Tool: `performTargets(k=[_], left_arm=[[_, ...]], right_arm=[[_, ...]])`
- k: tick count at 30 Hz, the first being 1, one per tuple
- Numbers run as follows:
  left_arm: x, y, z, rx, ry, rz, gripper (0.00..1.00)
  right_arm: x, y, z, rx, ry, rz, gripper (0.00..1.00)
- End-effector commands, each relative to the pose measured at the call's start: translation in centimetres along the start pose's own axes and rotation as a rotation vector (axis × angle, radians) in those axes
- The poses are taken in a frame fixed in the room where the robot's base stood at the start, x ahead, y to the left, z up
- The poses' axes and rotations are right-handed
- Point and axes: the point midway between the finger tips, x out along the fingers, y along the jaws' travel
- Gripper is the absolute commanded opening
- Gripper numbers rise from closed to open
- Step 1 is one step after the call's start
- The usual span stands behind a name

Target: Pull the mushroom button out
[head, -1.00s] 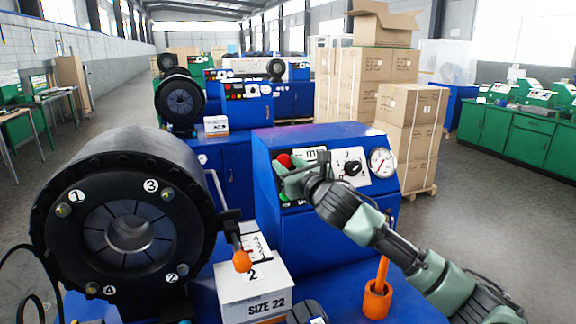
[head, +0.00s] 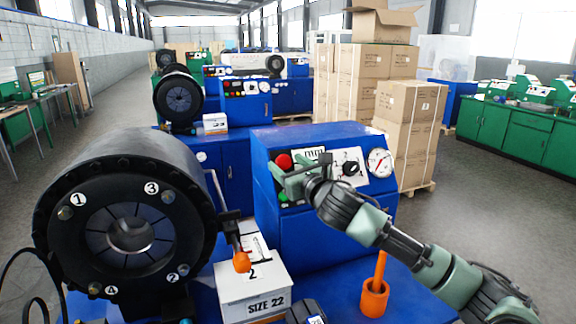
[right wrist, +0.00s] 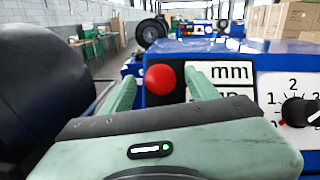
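The red mushroom button (head: 284,161) is on the sloped control panel of the blue machine cabinet (head: 318,235). In the right wrist view the red button (right wrist: 160,80) shows between the two green fingers, with a gap on each side. My right gripper (head: 288,171) is open and empty in front of the panel, close to the button. In the head view it sits slightly below the button and hides part of the panel. How far the fingertips reach past the button's head I cannot tell. My left gripper is not in view.
The panel also holds an "mm" display (right wrist: 232,72), a black rotary knob (right wrist: 298,111) and a round gauge (head: 380,163). A green button (head: 283,197) shows below. A large black crimper head (head: 130,225), a SIZE 22 box (head: 252,292) and an orange holder (head: 374,298) stand nearby.

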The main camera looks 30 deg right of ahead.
Motion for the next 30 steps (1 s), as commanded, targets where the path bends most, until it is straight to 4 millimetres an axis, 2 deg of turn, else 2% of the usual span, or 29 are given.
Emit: performTargets(k=[4,7,15,18,23,30], left_arm=[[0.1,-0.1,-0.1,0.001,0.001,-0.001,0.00],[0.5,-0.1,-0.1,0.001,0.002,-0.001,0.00],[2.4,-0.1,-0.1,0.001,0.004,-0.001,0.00],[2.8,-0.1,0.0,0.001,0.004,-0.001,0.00],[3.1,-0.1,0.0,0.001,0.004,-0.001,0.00],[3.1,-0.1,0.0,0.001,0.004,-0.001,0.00]], right_arm=[[-0.1,0.0,-0.1,-0.001,0.000,-0.001,0.59],[-1.0,-0.1,-0.2,-0.004,-0.001,-0.001,0.59],[-5.7,0.1,-0.4,-0.009,0.000,0.001,0.59],[-6.8,-0.1,-0.3,-0.005,0.000,-0.002,0.59],[-7.8,-0.1,-0.1,-0.002,-0.001,-0.001,0.59],[-8.0,0.0,0.1,0.001,-0.001,-0.001,0.59]])
